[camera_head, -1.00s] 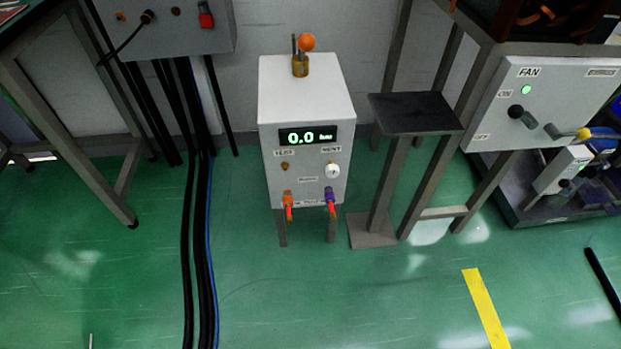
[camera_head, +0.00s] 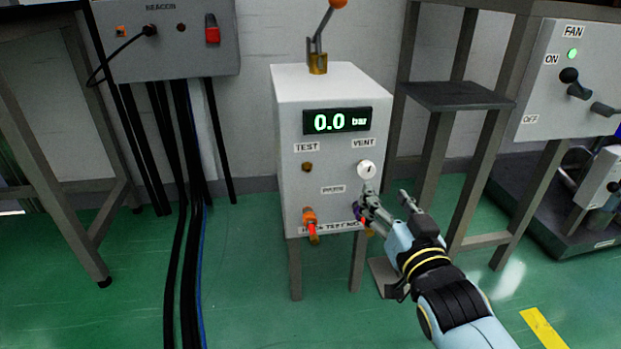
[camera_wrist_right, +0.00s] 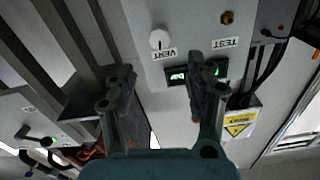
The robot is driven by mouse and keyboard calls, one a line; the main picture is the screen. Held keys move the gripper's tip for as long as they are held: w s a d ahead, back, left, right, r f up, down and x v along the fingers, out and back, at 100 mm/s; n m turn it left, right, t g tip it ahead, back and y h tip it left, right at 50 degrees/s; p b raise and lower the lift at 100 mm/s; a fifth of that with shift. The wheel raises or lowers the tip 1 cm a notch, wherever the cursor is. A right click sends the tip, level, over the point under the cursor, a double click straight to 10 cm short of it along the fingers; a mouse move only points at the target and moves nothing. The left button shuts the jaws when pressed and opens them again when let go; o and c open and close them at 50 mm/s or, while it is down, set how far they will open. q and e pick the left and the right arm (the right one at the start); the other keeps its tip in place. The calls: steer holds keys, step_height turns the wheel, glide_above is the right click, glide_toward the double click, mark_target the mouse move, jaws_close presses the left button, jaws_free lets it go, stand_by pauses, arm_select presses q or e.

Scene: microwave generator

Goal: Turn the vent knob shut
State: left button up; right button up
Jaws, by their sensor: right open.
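The white vent knob (camera_head: 366,169) sits under the VENT label on the front of the grey test box (camera_head: 290,150), whose display (camera_head: 337,121) reads 0.0 bar. The knob also shows in the right wrist view (camera_wrist_right: 159,39), upside down, in the gap beyond my fingers. My right gripper (camera_head: 386,194) is open and empty, just below and right of the knob, apart from it. In the right wrist view the open fingers (camera_wrist_right: 158,75) spread below the knob. The gripper partly hides the purple-handled valve (camera_head: 358,214). My left gripper is not in view.
A TEST fitting (camera_head: 307,167) and an orange-handled valve (camera_head: 310,217) are left of the knob. A lever (camera_head: 318,45) stands on the box top. A dark stand (camera_head: 455,97) and the FAN panel (camera_head: 545,90) are at right. Hoses (camera_head: 188,200) hang at left.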

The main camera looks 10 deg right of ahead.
mark_target(369, 171)
steer(key=w+b, duration=0.1)
steer(key=w, duration=0.4)
steer(key=w+b, duration=0.2)
steer(key=w, duration=0.3)
steer(key=shift+a+f, duration=0.15)
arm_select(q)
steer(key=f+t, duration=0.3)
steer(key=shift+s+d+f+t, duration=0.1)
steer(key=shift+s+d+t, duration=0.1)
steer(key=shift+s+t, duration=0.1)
arm_select(e)
steer(key=shift+w, duration=0.4)
jaws_close()
